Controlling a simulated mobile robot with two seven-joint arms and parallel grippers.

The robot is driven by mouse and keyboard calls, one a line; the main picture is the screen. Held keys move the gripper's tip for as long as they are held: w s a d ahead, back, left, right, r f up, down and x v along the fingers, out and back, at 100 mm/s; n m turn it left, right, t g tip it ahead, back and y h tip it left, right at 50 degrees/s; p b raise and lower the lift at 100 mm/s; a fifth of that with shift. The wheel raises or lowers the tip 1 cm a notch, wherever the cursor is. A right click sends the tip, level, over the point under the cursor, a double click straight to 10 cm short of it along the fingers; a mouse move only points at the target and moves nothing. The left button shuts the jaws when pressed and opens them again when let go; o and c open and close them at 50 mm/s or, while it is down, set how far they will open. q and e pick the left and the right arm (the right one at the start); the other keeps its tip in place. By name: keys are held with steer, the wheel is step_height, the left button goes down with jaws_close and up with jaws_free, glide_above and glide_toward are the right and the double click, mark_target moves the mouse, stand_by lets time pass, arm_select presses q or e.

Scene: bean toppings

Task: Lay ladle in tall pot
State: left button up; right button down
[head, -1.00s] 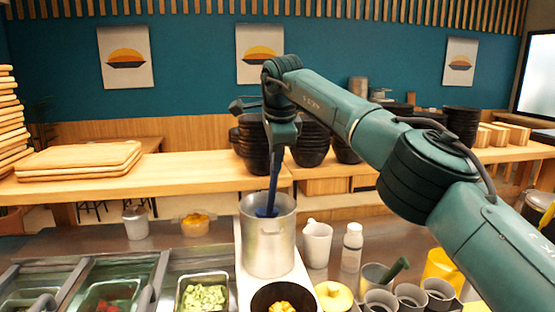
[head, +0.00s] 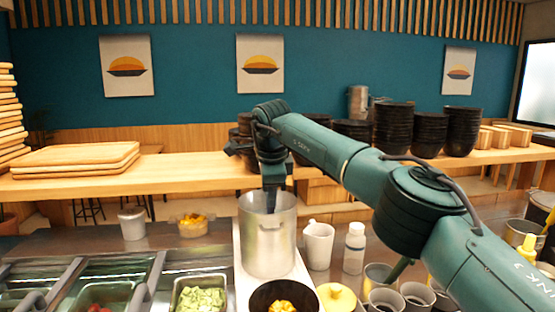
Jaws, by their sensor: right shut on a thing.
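The tall pot (head: 268,245) is a silver metal cylinder standing upright on a pale strip of the counter. My right gripper (head: 272,183) points straight down at the pot's mouth, its fingers level with the rim. It is shut on the ladle (head: 271,201), of which only a short dark blue piece of handle shows below the fingers. The rest of the ladle is hidden inside the pot, so I cannot tell whether it touches the bottom. My left gripper is not in view.
A black bowl (head: 284,299) with yellow food stands in front of the pot. A white jug (head: 318,245) and a white bottle (head: 354,248) stand to its right. Food trays (head: 200,298) lie at the left front. Stacked black bowls (head: 394,130) line the wooden shelf behind.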

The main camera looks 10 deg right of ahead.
steer(key=shift+s+f, duration=0.1)
steer(key=shift+f, duration=0.35)
steer(key=c, duration=1.3)
jaws_free()
steer(key=shift+o, duration=0.2)
steer(key=shift+r, duration=0.15)
steer(key=v, duration=1.3)
